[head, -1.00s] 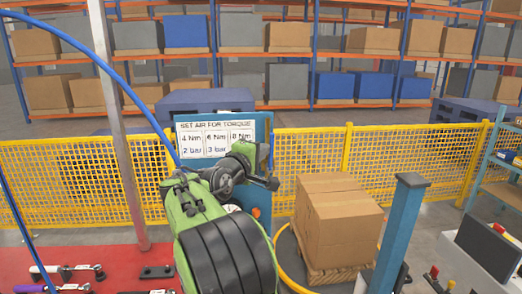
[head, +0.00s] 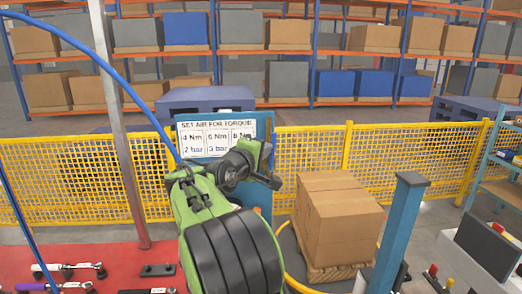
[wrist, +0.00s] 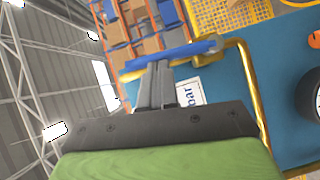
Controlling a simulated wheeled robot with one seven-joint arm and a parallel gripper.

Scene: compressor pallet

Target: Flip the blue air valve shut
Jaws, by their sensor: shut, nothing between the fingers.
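The blue air valve lever (wrist: 190,53) shows in the wrist view as a long blue bar lying across, just at my fingertips. A yellow brass pipe (wrist: 245,75) bends beside its right end. My gripper (wrist: 158,68) is shut and empty, its two dark fingers together, with their tips at the lever's near side. I cannot tell whether they touch it. In the head view my arm covers the lever. The blue panel (head: 267,130) there carries a white torque and pressure sign (head: 215,138).
In the wrist view, a dark round part (wrist: 311,97) and an orange knob (wrist: 314,39) sit at the right on the panel. Boxes (head: 338,215) on a pallet and a blue post (head: 400,235) stand right of my arm. A grey pole (head: 120,130) stands left.

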